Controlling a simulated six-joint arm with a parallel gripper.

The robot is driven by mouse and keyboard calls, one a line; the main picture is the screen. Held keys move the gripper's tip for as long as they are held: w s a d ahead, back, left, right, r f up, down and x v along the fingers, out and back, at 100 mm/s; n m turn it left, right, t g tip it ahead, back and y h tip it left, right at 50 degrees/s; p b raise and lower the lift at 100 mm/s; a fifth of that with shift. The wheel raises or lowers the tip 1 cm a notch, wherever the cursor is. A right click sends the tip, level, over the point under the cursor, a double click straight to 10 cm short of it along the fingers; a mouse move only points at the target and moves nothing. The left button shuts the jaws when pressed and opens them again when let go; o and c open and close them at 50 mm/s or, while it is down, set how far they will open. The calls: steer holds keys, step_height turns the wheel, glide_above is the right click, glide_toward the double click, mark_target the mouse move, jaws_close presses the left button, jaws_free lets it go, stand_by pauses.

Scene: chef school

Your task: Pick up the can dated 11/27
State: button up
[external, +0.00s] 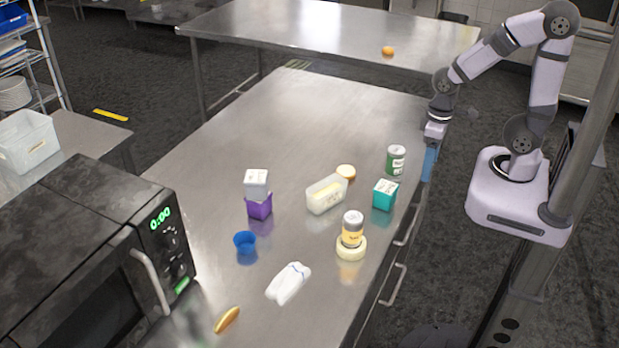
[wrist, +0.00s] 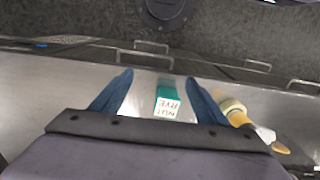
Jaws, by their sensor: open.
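A green can (external: 395,160) with a white label stands upright near the right edge of the steel table, close to my gripper. A can with a yellow-orange label (external: 352,229) stands on a cream round item (external: 351,249) nearer the camera. It also shows in the wrist view (wrist: 239,117), right of my fingers. No date is legible on either can. My gripper (external: 429,165) has blue fingers, points down beside the table's right edge, and touches neither can. In the wrist view its fingers (wrist: 158,77) are spread and empty. The green can is not visible there.
A teal box (external: 384,194) stands between the cans; it shows beyond my fingers in the wrist view (wrist: 166,100). The table's far half is clear.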

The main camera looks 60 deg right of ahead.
steer(key=w+a+f+t, duration=0.1)
steer(key=w, duration=0.1)
steer(key=w+a+f+t, duration=0.1)
steer(key=w+a, duration=0.1)
steer(key=w, duration=0.1)
steer(key=w+a+f+t+y, duration=0.1)
steer(key=w+a, duration=0.1)
steer(key=w, duration=0.1)
steer(key=shift+w+a+m+p, duration=0.15)
steer(key=shift+a+m+p, duration=0.05)
steer(key=shift+m+p, duration=0.15)
steer(key=w+d+f+m+t+h, duration=0.1)
steer(key=w+f+t+h, duration=0.15)
steer(key=w, duration=0.35)
steer(key=m+t+h, duration=0.3)
steer(key=m+h, duration=0.1)
steer(key=h, duration=0.6)
glide_above(399, 163)
step_height(399, 163, down, 4)
steer(key=m+b, duration=0.2)
steer(key=m, duration=0.2)
steer(key=shift+s+a+g, duration=0.1)
steer(key=shift+a+g, duration=0.05)
steer(key=shift+g, duration=0.2)
steer(key=shift+s+f+m+b, duration=0.1)
steer(key=shift+f+m+b, duration=0.35)
steer(key=shift+f+m, duration=0.3)
